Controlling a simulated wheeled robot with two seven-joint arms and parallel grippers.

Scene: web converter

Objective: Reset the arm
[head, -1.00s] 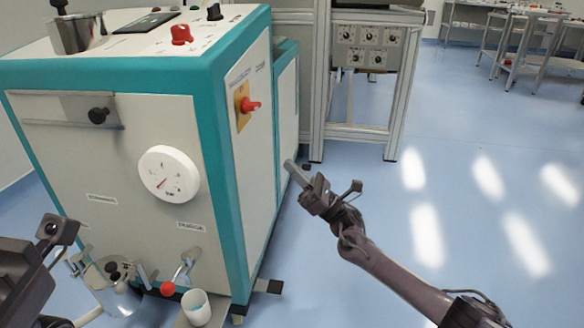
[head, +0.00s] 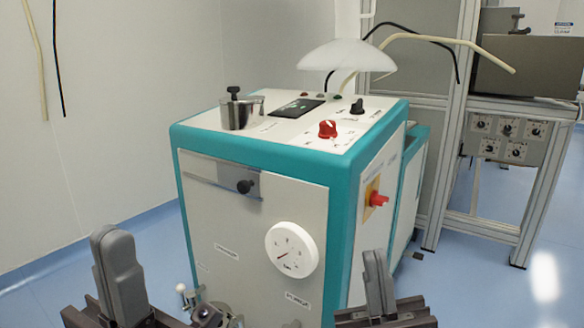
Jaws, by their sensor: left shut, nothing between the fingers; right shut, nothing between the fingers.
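My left gripper (head: 118,275) points up at the lower left of the head view, with its grey fingers shut and empty. My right gripper (head: 378,283) also points up, at the lower right in front of the machine's right edge; its fingers are shut and empty. Both grippers appear in front of the teal-edged machine (head: 255,215); I cannot tell how far from it they are. The lower parts of both arms are cut off by the bottom edge.
The machine carries a red knob (head: 328,129), a metal cup (head: 236,114), a dial gauge (head: 292,250) and a red side switch (head: 378,199). A metal frame with a control panel (head: 505,138) stands behind at right. Blue floor is open at far right.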

